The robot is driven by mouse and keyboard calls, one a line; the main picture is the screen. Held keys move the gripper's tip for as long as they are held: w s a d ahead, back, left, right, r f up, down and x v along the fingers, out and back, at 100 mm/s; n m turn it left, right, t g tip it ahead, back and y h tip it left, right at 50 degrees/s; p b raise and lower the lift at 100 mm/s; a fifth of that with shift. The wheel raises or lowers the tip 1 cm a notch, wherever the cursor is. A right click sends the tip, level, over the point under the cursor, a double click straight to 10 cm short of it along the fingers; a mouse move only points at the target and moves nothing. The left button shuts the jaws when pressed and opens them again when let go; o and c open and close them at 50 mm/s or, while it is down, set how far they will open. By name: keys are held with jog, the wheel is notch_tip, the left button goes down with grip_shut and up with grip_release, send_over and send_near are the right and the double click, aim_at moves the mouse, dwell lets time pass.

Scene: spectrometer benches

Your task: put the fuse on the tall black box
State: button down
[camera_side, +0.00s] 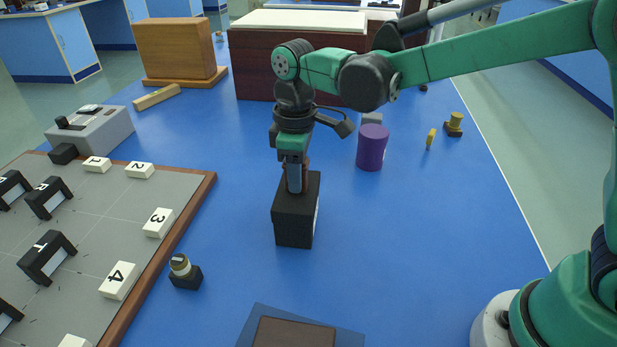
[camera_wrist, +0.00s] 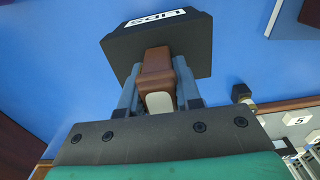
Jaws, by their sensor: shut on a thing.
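The tall black box (camera_side: 292,225) stands upright on the blue bench in the middle of the side view. In the wrist view it (camera_wrist: 190,42) shows a white label at its far edge. My gripper (camera_side: 295,188) points down at the top of this box. In the wrist view my gripper (camera_wrist: 158,92) is shut on a brown piece with a pale end, which I take as the fuse (camera_wrist: 156,68). The fuse is over the box top; I cannot tell for sure whether it touches it. In the side view the fingers mostly hide it.
A purple cylinder (camera_side: 372,148) stands behind right of the box. A small black-based part (camera_side: 185,272) stands front left, beside a wood-edged board (camera_side: 195,200) with numbered tiles. A dark flat block (camera_side: 293,334) lies in front.

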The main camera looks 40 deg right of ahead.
jog(key=shift+f, duration=0.15)
jog(key=c, duration=0.6)
grip_release()
notch_tip(320, 180, up, 12)
jog(key=shift+r, duration=0.15)
jog(key=s+d+f+m+t, duration=0.7)
jog(key=s+d+m, duration=0.2)
jog(key=s+d, duration=0.1)
jog(key=shift+d+f, duration=0.3)
jog(key=shift+d, duration=0.15)
jog(key=shift+o, duration=0.2)
